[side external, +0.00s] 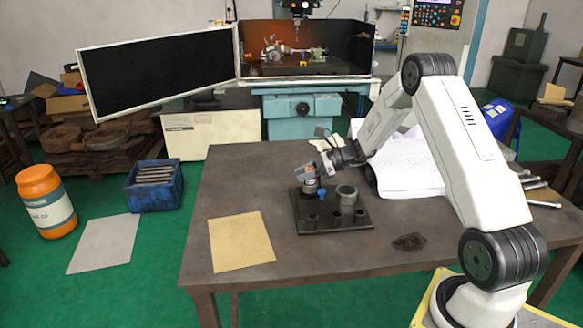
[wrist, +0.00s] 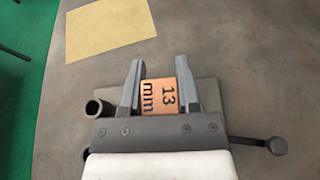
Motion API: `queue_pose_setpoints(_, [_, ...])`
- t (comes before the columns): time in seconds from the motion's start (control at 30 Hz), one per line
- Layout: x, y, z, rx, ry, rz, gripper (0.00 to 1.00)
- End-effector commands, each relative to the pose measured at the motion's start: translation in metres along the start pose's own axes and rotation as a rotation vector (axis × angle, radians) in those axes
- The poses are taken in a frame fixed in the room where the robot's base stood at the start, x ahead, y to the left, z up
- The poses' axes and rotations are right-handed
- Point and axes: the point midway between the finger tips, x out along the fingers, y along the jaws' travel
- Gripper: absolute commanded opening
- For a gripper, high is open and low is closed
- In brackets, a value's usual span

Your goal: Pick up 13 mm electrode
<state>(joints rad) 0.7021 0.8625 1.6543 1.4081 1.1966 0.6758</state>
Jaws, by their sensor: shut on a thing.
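The 13 mm electrode (wrist: 160,104) is an orange-copper block with "13 mm" in black on its upper face. In the wrist view it sits between the two grey fingers of my gripper (wrist: 159,72), which is shut on it. In the side view my gripper (side external: 306,172) is over the left back part of a dark base plate (side external: 325,224). The electrode is too small there to make out clearly. I cannot tell whether its lower end is clear of what lies beneath it.
A hollow grey cylinder (side external: 346,193) and smaller dark posts stand on the plate, with a small blue part (side external: 321,193) near my gripper. A black-knobbed lever (wrist: 277,146) sticks out right in the wrist view. A tan sheet (side external: 241,242) lies on the table, left.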

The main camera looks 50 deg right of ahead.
Motion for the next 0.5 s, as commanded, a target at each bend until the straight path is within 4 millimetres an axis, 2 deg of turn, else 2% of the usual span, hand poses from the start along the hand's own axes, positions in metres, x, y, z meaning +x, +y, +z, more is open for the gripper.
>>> queue_pose_setpoints(0.27, [-0.001,0.000,0.003,-0.001,-0.001,-0.001,0.00])
queue_pose_setpoints(0.5, [-0.008,-0.001,0.020,-0.004,-0.003,-0.001,0.00])
